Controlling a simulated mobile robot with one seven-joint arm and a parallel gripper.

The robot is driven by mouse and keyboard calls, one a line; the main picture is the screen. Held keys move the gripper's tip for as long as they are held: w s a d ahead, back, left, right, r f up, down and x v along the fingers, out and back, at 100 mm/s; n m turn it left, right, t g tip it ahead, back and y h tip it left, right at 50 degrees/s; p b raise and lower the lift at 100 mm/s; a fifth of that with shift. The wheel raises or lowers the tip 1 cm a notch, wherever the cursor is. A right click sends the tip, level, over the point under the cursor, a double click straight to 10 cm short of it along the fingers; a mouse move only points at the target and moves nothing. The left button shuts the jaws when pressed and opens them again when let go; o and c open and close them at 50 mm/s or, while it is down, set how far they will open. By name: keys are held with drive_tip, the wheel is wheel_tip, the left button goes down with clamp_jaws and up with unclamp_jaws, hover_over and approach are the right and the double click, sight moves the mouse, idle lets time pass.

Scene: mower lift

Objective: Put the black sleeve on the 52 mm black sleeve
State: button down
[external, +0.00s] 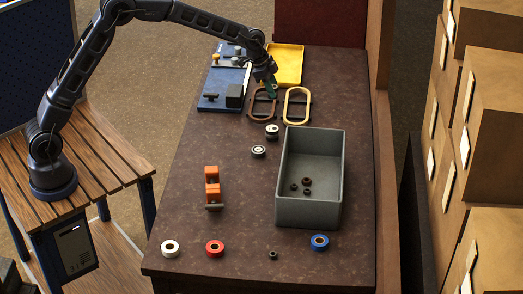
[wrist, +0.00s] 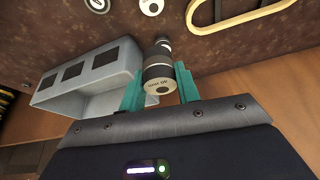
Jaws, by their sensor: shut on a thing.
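My gripper (external: 270,90) is above the far part of the bench, by the brown oval frame. In the wrist view its teal fingers (wrist: 161,92) are shut on a black sleeve (wrist: 158,72) with pale bands. Its near end is pale, with small lettering I cannot read surely. A darker end shows beyond the fingers. Two short black-and-pale round pieces stand on the bench, one farther back (external: 272,130) and one nearer (external: 258,151). They are apart from my gripper. I cannot read their sizes, so I cannot tell whether either is the 52 mm sleeve.
A high-walled grey bin (external: 338,185) holds several small dark rings. Brown (external: 252,105) and tan (external: 287,105) oval frames lie behind it. A blue board (external: 222,100) and yellow tray (external: 289,65) are at the back. White, red and blue rings lie in front.

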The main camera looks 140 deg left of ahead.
wheel_tip(320, 180, down, 14)
drive_tip(key=shift+r, duration=0.15)
idle(0.4)
drive_tip(key=c, duration=1)
unclamp_jaws()
drive_tip(key=v, duration=1.2)
